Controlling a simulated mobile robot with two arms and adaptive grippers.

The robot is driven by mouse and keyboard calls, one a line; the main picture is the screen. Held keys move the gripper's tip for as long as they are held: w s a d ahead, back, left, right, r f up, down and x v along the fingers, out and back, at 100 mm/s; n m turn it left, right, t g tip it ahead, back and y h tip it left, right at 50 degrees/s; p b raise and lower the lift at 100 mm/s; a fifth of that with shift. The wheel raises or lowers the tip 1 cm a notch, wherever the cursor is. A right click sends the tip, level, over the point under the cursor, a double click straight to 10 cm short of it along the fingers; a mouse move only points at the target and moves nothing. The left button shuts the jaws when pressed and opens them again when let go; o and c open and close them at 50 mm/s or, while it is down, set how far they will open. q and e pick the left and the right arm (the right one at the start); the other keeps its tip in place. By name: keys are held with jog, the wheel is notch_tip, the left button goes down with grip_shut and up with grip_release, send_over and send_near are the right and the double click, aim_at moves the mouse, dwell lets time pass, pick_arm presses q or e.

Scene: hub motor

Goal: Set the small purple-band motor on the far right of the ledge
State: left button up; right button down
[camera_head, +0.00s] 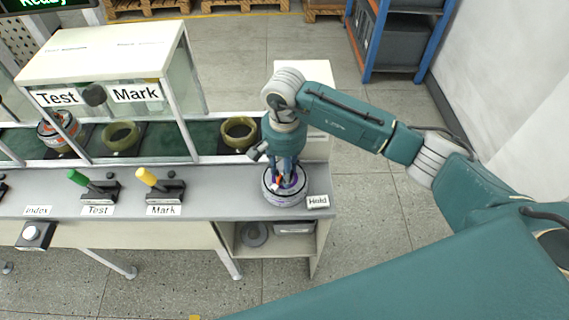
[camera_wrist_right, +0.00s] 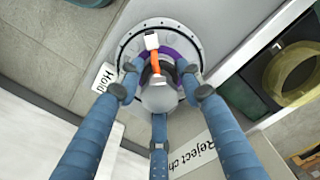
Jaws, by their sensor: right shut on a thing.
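The small motor (camera_head: 286,198) has a silver round body and a purple band. It is at the right end of the grey ledge (camera_head: 240,203), just left of the "Hold" label (camera_head: 318,201). My right gripper (camera_head: 285,180) points down with its fingers shut on the motor. In the right wrist view the fingers (camera_wrist_right: 160,88) surround the hub inside the purple band (camera_wrist_right: 185,53), with an orange and white connector on top. The motor looks upright at ledge level; firm contact underneath cannot be told. My left gripper is not in view.
A glass-sided station with "Test" and "Mark" signs (camera_head: 136,93) stands behind the ledge. Olive rings (camera_head: 239,148) sit on the green belt, with another motor (camera_head: 58,142) at left. Green and yellow levers (camera_head: 150,180) stand on the ledge left of the motor. A shelf (camera_head: 272,242) lies below.

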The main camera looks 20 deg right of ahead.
jog(key=shift+w+a+r, duration=0.1)
jog(key=c, duration=1.2)
grip_release()
jog(key=shift+o, duration=0.2)
jog(key=shift+r, duration=0.35)
notch_tip(320, 180, up, 10)
jog(key=b, duration=0.3)
jog(key=shift+r+b, duration=0.2)
jog(key=shift+b, duration=0.15)
jog(key=shift+r, duration=0.45)
